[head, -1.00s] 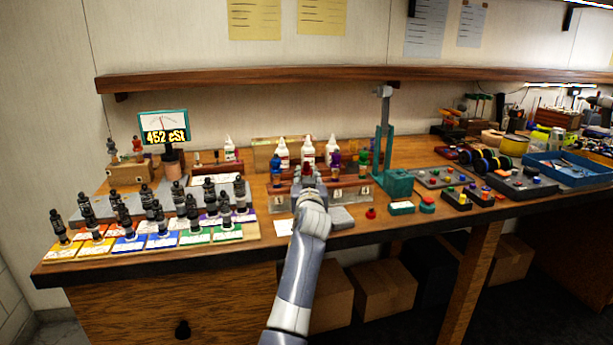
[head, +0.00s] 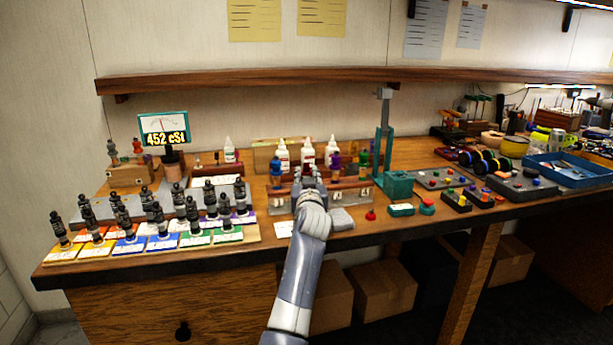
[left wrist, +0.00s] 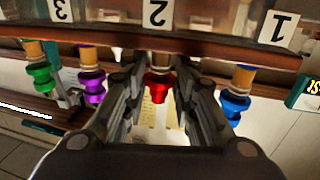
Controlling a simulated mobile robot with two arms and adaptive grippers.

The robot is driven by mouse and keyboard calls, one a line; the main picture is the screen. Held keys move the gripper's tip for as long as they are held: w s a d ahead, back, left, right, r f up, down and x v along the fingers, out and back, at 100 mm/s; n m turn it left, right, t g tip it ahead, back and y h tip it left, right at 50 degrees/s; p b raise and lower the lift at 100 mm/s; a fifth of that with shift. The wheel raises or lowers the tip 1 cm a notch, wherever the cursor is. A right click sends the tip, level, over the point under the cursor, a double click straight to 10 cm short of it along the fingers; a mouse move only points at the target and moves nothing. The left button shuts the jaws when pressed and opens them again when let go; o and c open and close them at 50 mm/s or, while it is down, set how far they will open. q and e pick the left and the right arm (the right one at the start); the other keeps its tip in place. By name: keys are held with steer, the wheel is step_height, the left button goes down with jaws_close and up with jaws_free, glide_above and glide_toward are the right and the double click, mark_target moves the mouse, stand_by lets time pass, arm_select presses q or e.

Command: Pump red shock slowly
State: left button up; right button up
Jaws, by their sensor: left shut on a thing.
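The red shock (left wrist: 158,86) hangs into the left wrist view from a wooden rack (left wrist: 205,48), under the inverted label 2. My left gripper (left wrist: 157,74) has one finger on each side of it and is shut on it. In the head view my left gripper (head: 308,174) is at the rack (head: 345,184) and hides the red shock. A blue shock (left wrist: 236,95) is just outside one finger, and a purple shock (left wrist: 92,86) and a green shock (left wrist: 40,74) are beyond the other. My right gripper is not in view.
A display (head: 164,128) reads 452 cSt at the left. Several dark shocks stand on coloured cards (head: 125,243). White bottles (head: 308,150) stand behind the rack, and a teal stand (head: 398,183) is just right of it. A shelf (head: 350,75) runs above.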

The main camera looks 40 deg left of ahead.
arm_select(q)
steer(key=shift+r+p, duration=0.45)
steer(key=shift+r, duration=0.15)
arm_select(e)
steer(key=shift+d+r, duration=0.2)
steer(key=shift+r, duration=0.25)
arm_select(q)
steer(key=o, duration=1.2)
steer(key=shift+c, duration=0.2)
steer(key=shift+s+f, duration=0.1)
steer(key=v, duration=0.8)
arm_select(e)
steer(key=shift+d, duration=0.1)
